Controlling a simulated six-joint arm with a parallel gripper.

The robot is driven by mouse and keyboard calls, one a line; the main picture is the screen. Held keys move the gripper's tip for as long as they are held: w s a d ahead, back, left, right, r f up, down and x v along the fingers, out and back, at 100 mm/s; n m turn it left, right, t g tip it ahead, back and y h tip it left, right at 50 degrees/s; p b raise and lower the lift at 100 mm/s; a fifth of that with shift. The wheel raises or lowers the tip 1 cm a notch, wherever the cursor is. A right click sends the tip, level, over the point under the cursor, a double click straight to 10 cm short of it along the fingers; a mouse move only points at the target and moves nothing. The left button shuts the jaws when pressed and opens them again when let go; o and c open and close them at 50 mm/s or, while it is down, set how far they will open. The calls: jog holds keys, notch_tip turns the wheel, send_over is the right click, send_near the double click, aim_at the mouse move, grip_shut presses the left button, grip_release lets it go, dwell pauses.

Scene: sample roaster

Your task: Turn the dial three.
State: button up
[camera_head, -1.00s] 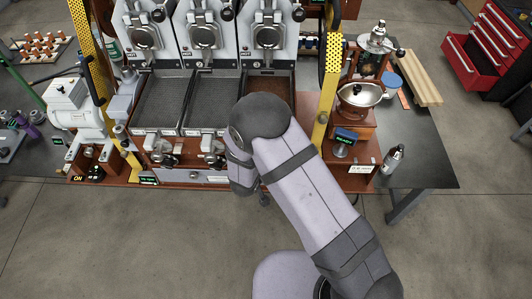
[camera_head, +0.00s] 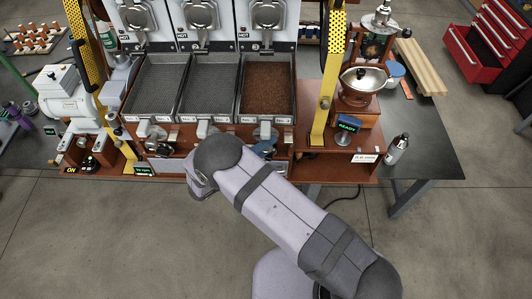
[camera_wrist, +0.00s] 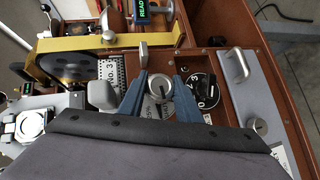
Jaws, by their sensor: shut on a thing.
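In the wrist view, the two blue fingers of my gripper (camera_wrist: 160,84) are closed around a round silver knob (camera_wrist: 160,88) with a dark slot mark on its face. In the head view, my wrist mostly hides the roaster front below the third tray (camera_head: 268,90), and only a bluish part of my gripper (camera_head: 264,148) shows there. The knob itself cannot be made out in that view.
A silver lever (camera_wrist: 143,52) stands close beyond the fingers, and a grey rounded handle (camera_wrist: 102,94) is left of them. A drawer with a metal handle (camera_wrist: 237,66) lies to the right. In the head view, a yellow post (camera_head: 329,80) and a silver bottle (camera_head: 397,149) stand right.

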jog(key=n+h+b, duration=0.1)
jog(key=b, duration=0.1)
jog(key=n+t+b, duration=0.1)
jog(key=b, duration=0.1)
jog(key=shift+a+f+h, duration=0.1)
jog(key=shift+f+h, duration=0.1)
jog(key=shift+h, duration=0.2)
jog(key=shift+w+r+n+t+h+b, duration=0.1)
jog(key=shift+r+n+t+h+b, duration=0.25)
jog(key=shift+n+t+b, duration=0.35)
jog(key=o, duration=1.1)
jog(key=shift+c, duration=0.2)
